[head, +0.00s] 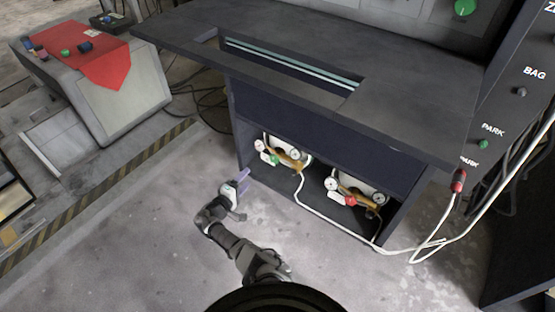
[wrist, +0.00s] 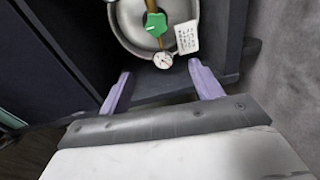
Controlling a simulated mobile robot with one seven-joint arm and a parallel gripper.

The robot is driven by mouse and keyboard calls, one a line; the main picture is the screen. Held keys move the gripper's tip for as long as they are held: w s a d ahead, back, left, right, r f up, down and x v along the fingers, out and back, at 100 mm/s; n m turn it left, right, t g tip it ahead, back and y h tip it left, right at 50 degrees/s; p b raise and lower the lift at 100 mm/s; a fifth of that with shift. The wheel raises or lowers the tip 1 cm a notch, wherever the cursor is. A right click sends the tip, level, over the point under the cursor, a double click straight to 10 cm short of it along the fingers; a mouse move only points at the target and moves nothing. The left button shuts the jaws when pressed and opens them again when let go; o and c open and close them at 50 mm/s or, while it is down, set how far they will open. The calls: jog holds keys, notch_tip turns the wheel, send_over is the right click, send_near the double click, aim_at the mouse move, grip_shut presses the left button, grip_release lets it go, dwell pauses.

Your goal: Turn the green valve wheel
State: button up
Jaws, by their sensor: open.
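The green valve wheel (head: 271,159) sits on a white tank in the left bay of the low dark cabinet. In the wrist view the green wheel (wrist: 156,22) is on a brass fitting near the top, with a round gauge (wrist: 163,60) and a white tag (wrist: 187,37) below and beside it. My gripper (head: 243,178) is just in front of the left bay, left of and below the wheel. In the wrist view my gripper (wrist: 161,70) has its two purple fingers spread apart with nothing held. The wheel lies beyond the fingertips, apart from them.
A red valve wheel (head: 350,200) is on a second tank in the right bay. The dark tabletop (head: 200,25) overhangs the cabinet. A white hose (head: 318,216) runs from the left bay across the cabinet front. The floor left of my arm is clear.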

aim_at(273, 160)
jog(key=shift+h, duration=0.6)
jog(key=b+x, duration=0.2)
jog(key=x, duration=0.3)
jog(key=s+d+f+b+x, duration=0.1)
jog(key=b+x, duration=0.1)
jog(key=x, duration=0.3)
jog(key=d+b+x, duration=0.1)
jog(key=b+x, duration=0.1)
jog(key=x, duration=0.3)
jog(key=shift+s+f+b, duration=0.2)
jog(key=shift+f+b, duration=0.05)
jog(key=shift+b, duration=0.1)
jog(key=shift+w+d+r, duration=0.15)
jog(key=shift+w+d, duration=0.1)
jog(key=shift+w, duration=0.1)
jog(key=c, duration=1)
